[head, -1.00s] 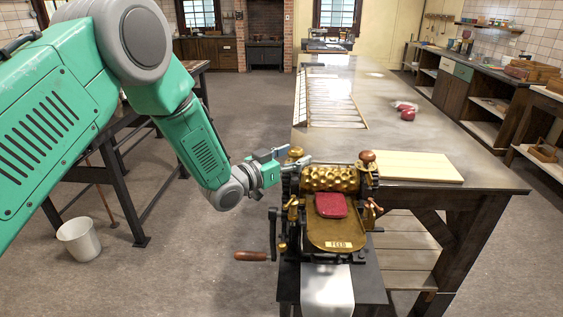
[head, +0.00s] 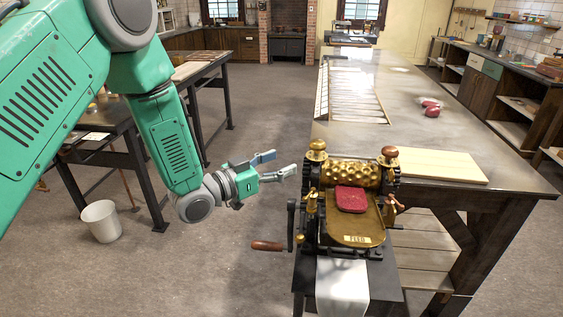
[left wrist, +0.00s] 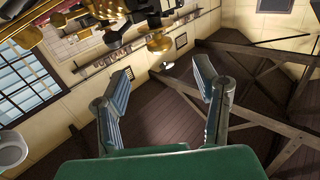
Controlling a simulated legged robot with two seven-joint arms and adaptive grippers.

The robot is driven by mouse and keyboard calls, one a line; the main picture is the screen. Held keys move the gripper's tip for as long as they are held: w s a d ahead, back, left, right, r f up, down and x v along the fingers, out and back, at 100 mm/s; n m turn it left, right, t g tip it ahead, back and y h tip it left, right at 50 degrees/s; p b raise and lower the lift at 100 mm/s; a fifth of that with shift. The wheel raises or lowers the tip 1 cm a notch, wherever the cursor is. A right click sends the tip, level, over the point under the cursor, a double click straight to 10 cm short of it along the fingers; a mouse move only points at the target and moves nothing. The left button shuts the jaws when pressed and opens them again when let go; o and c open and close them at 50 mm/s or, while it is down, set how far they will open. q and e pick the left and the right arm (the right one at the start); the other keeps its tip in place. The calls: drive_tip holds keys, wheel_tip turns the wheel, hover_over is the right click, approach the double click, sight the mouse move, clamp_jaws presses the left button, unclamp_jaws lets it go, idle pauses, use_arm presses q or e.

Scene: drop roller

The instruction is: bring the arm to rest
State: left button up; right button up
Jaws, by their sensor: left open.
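My left gripper (head: 276,166) is open and empty in the head view. It hangs in the air just left of the brass drop roller machine (head: 347,174), with a small gap between them. In the left wrist view its two fingers (left wrist: 164,98) stand apart with nothing between them. A red slab (head: 351,199) lies on the brass feed tray (head: 366,228) in front of the bumpy rollers. The crank with a wooden handle (head: 268,246) sticks out at the machine's left. My right gripper is not in view.
A long metal-topped table (head: 409,144) stands behind the machine, with a pale board (head: 442,166) and red lumps (head: 431,109) on it. A dark workbench (head: 117,123) stands at left. A white bucket (head: 102,222) is on the floor. The floor between is clear.

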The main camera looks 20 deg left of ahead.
use_arm(q)
drive_tip(key=s+f+n+g+y+b, duration=0.1)
drive_tip(key=s+f+g+y+b, duration=0.3)
drive_tip(key=f, duration=0.6)
drive_tip(key=s+f+n+g+b, duration=0.1)
drive_tip(key=s+f+b, duration=0.1)
drive_tip(key=s+f, duration=0.6)
drive_tip(key=s+f+n+g+y+b, duration=0.2)
drive_tip(key=s+f+g, duration=0.15)
drive_tip(key=f, duration=0.85)
drive_tip(key=s+f+g+y+b, duration=0.1)
drive_tip(key=s+f+g+b, duration=0.1)
drive_tip(key=s+f, duration=0.2)
drive_tip(key=s+a+f+g+y+b, duration=0.1)
drive_tip(key=s+f, duration=0.3)
drive_tip(key=s, duration=0.6)
drive_tip(key=s+a+f+n+g+b, duration=0.1)
drive_tip(key=s+f+g+b, duration=0.1)
drive_tip(key=s, duration=0.6)
wheel_tip(320, 180, down, 2)
drive_tip(key=shift+a+f+g+y+b, duration=0.2)
drive_tip(key=shift+g+y+b, duration=0.2)
drive_tip(key=shift+g, duration=0.45)
drive_tip(key=shift+w, duration=0.2)
